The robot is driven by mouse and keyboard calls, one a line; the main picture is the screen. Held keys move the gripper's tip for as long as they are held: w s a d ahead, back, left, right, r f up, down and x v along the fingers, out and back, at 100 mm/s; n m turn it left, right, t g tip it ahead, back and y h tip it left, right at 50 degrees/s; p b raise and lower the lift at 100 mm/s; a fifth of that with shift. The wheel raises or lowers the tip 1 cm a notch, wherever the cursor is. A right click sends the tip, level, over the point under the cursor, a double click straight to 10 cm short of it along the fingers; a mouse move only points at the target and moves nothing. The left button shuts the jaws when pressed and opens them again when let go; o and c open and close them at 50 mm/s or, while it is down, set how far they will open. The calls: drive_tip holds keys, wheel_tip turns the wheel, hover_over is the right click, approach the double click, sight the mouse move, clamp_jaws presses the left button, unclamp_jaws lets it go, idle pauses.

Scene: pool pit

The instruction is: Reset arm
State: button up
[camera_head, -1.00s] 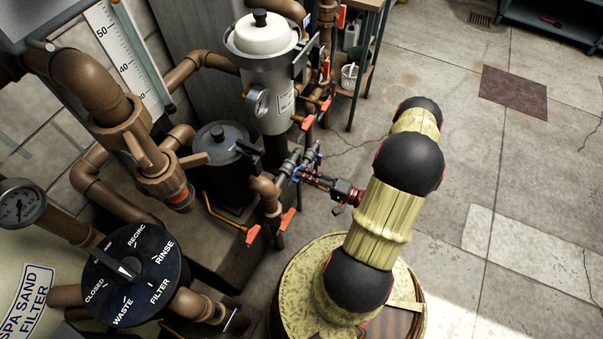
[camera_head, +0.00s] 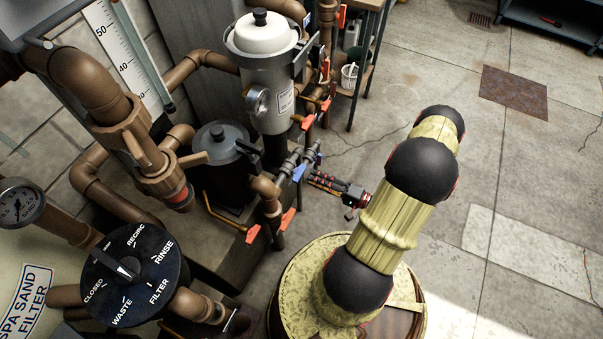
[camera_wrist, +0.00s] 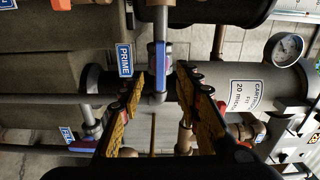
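My arm extends over the floor in the head view, with my gripper (camera_head: 327,184) pointing left toward the pipework. In the wrist view my gripper (camera_wrist: 165,85) is open, its two orange-and-black fingers spread apart with nothing between them. Beyond the fingers is a blue valve handle (camera_wrist: 160,65) on a grey pipe, next to a blue PRIME label (camera_wrist: 124,60). In the head view a blue handle (camera_head: 299,171) is just left of the gripper, with a visible gap between them.
A grey filter canister (camera_head: 268,90) with a white lid and a dark pump pot (camera_head: 224,165) stand behind the valves. Several orange-red handles, such as one (camera_head: 252,234) below, stick out from brown pipes. A dial valve (camera_head: 135,272) is at lower left. The floor at right (camera_head: 510,170) is open.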

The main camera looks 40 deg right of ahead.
drive_tip(key=shift+v, duration=1.2)
